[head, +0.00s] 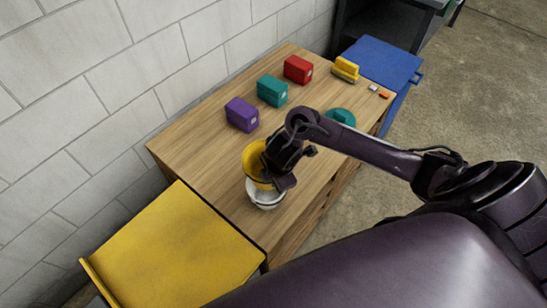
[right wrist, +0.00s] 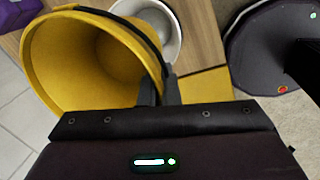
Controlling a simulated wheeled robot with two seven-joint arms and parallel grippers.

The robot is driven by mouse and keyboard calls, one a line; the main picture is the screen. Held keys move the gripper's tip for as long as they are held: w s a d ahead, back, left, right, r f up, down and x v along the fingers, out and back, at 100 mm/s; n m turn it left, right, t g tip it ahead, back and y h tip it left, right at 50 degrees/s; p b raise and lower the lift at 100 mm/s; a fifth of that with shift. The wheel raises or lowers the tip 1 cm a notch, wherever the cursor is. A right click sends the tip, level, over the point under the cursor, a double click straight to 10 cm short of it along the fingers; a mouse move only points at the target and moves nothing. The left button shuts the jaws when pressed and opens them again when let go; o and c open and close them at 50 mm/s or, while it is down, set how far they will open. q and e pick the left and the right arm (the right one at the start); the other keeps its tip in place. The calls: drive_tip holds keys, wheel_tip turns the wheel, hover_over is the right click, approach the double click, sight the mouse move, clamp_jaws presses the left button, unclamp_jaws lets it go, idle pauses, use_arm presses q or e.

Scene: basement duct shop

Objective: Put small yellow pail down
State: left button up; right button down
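The small yellow pail (head: 253,161) is at my right gripper (head: 277,166), over the near part of the wooden cabinet top. In the right wrist view the yellow pail (right wrist: 85,62) shows its open mouth, and my right gripper (right wrist: 160,92) has its fingers closed on the pail's rim. A white bowl-like container (head: 265,195) stands on the cabinet just below the pail in the head view; it also shows in the right wrist view (right wrist: 167,40). I cannot tell whether pail and container touch. My left gripper is not in view.
On the wooden cabinet top (head: 205,160) stand a purple box (head: 241,114), a teal box (head: 272,91), a red box (head: 298,69), a yellow object (head: 345,68) and a teal round object (head: 341,116). A yellow surface (head: 175,250) and a blue one (head: 385,62) flank it. A block wall runs behind.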

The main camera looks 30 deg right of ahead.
sight(275, 201)
drive_tip(key=x, duration=0.2)
drive_tip(key=s+b+x, duration=0.1)
drive_tip(key=x, duration=0.5)
drive_tip(key=shift+s+f, duration=0.25)
drive_tip(key=shift+s, duration=0.1)
use_arm(q)
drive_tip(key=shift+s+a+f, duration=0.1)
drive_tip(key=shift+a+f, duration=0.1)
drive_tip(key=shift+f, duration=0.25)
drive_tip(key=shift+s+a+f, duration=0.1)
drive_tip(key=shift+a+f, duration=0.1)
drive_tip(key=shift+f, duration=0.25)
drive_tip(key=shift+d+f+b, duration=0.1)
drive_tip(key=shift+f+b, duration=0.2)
drive_tip(key=shift+b, duration=0.2)
use_arm(e)
drive_tip(key=shift+f, duration=0.4)
